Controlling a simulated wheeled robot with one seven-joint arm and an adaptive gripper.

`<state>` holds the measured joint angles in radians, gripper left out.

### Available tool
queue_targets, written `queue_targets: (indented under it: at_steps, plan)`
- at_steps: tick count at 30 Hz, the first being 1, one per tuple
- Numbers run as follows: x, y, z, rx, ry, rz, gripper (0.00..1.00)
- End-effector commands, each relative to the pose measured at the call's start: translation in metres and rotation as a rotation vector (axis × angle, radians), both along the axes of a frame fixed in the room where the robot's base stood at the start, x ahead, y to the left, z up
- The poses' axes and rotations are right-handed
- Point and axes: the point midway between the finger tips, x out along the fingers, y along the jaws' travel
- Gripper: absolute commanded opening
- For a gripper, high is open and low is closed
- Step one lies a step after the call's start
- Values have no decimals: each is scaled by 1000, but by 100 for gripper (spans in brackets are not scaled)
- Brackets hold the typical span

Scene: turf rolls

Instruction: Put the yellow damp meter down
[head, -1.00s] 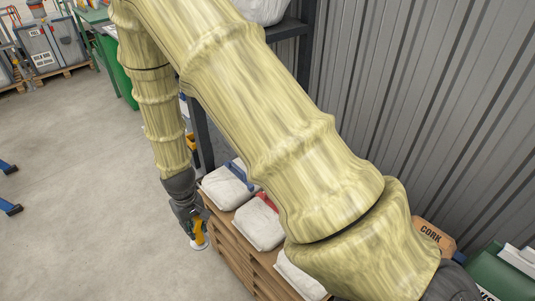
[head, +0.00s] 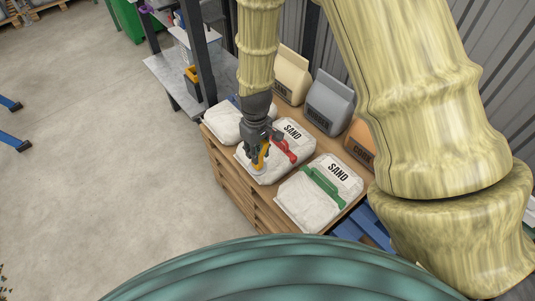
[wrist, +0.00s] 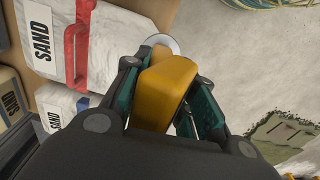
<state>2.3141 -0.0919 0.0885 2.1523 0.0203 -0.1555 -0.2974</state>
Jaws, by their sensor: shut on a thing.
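My gripper (head: 258,147) is shut on the yellow damp meter (head: 264,155). The meter has a yellow-orange body and a pale round disc at its lower end. In the head view it shows in front of the middle white sand bag, the one with a red strap (head: 284,150). In the wrist view the meter (wrist: 165,85) sits between my gripper's fingers (wrist: 165,95), with its disc past its far end, close to the line between the wooden stack's edge and the floor. I cannot tell whether the disc touches anything.
A sand bag with a green strap (head: 323,187) and another white bag (head: 224,122) lie on the wooden stack (head: 228,178). Upright cream, grey and orange bags (head: 330,103) stand behind. A grey workbench (head: 170,78) is at the back. The concrete floor (head: 110,150) is open at left.

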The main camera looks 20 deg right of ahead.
Motion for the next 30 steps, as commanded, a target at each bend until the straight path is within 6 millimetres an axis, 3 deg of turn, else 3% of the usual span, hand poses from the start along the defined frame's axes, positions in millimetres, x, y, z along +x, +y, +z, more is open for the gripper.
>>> queue_targets:
  at_steps: [9, 15, 22, 30]
  plan:
    - [-31, 30, 5, -3, -10, 671, 0]
    - [-45, 41, 9, -10, -14, 982, 0]
    - [-48, 43, 12, -14, -14, 1118, 0]
    - [-7, 19, 8, -13, -16, 1121, 0]
